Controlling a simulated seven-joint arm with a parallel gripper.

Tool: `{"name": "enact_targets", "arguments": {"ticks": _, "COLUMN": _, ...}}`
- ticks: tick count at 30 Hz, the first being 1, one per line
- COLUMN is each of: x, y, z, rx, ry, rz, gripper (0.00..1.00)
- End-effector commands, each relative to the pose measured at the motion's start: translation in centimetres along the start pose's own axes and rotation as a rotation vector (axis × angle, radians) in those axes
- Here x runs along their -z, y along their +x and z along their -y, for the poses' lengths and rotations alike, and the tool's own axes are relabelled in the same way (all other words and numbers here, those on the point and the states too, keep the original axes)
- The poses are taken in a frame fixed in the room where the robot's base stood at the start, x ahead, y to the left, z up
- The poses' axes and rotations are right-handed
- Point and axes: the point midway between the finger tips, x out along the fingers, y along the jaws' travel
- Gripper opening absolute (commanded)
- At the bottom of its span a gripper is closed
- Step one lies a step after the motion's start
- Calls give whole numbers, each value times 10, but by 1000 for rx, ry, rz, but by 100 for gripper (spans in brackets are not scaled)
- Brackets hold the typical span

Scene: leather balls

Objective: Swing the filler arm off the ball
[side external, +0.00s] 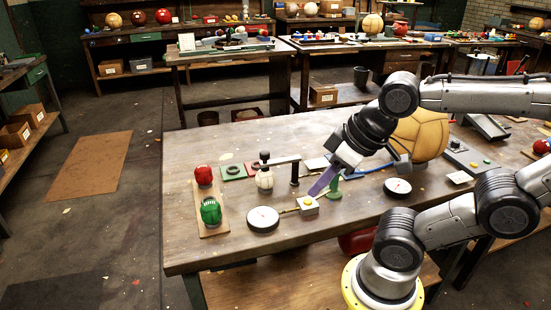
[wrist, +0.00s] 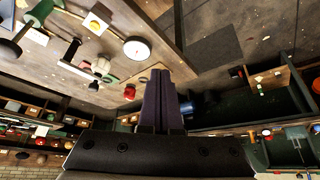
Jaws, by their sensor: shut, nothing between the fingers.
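My gripper (side external: 313,192) has purple fingers, shut and empty, pointing down and left. It is to the right of the post, with its tips just above or behind a button box. In the wrist view the shut fingers (wrist: 160,72) are in the middle, and the cream ball (wrist: 101,66) seems to be at left.
A white box with a yellow button (side external: 308,206) is close below the fingers. Round gauges (side external: 262,219) (side external: 397,187) lie either side. Red (side external: 203,175) and green (side external: 210,211) balls sit on a board at left. A green stand (side external: 335,188) and large tan ball (side external: 419,135) are to the right.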

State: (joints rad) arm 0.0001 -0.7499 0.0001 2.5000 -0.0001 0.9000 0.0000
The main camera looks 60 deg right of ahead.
Motion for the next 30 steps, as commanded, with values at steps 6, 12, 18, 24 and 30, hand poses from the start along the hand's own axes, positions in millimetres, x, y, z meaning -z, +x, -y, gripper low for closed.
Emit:
{"name": "enact_targets", "arguments": {"ticks": 6, "x": 0, "y": 0, "z": 0, "rx": 0, "ry": 0, "rz": 0, "gripper": 0}}
{"name": "enact_targets", "arguments": {"ticks": 12, "x": -5, "y": -1, "z": 0, "rx": 0, "ry": 6, "rz": 26, "gripper": 27}}
{"name": "enact_targets", "arguments": {"ticks": 18, "x": 31, "y": -33, "z": -2, "rx": -6, "ry": 35, "rz": 45, "gripper": 63}}
{"name": "enact_targets", "arguments": {"ticks": 24, "x": 95, "y": -52, "z": -20, "rx": -39, "ry": 122, "rz": 129, "gripper": 66}}
{"name": "enact_targets", "arguments": {"ticks": 30, "x": 160, "y": -47, "z": -54, "rx": -76, "ry": 231, "rz": 232, "gripper": 66}}
